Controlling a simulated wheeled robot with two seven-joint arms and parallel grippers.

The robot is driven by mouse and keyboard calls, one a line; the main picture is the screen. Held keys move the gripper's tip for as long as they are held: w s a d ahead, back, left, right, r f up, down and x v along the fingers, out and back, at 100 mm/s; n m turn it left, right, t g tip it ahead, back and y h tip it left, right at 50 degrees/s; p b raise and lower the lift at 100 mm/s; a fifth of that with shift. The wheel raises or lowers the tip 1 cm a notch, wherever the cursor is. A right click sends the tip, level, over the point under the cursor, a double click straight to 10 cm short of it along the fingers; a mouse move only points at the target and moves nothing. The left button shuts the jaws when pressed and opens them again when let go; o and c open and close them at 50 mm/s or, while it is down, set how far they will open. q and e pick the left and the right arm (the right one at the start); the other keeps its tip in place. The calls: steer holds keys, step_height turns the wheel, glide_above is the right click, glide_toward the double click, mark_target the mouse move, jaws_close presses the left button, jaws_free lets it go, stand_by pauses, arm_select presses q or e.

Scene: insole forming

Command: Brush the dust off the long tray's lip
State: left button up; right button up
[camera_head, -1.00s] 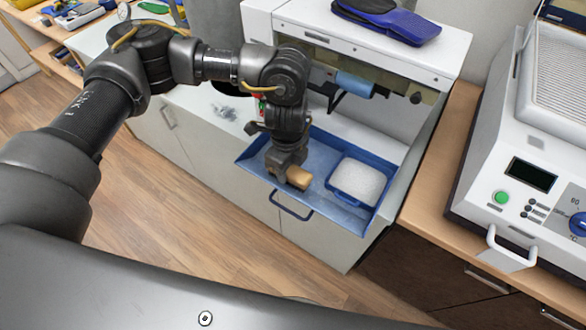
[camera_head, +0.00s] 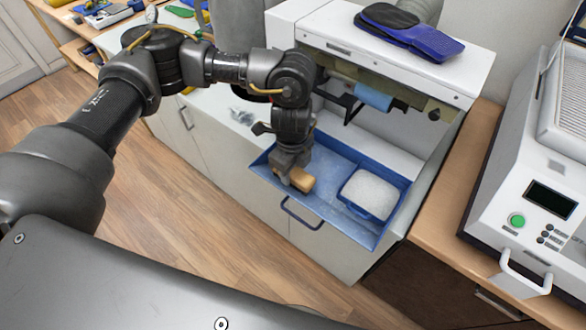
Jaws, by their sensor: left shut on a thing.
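The long blue tray (camera_head: 333,222) juts out at the front below the white machine, with a dark blue loop handle (camera_head: 301,214) on its front. My left gripper (camera_head: 291,168) points down over the tray's left part, near its front lip. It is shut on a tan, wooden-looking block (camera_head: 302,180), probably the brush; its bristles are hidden. I cannot tell whether it touches the lip. No distinct dust shows on the lip. My right gripper is out of view.
A small blue container (camera_head: 370,191) with white, grainy-looking contents sits in the tray's right part. The white machine (camera_head: 400,62) with a blue roller (camera_head: 373,96) overhangs the tray's back. Another machine (camera_head: 522,210) stands on the wooden counter at right. Floor is clear at front left.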

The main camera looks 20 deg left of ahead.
arm_select(q)
steer(key=shift+r+p, duration=3.55)
steer(key=shift+r, duration=0.45)
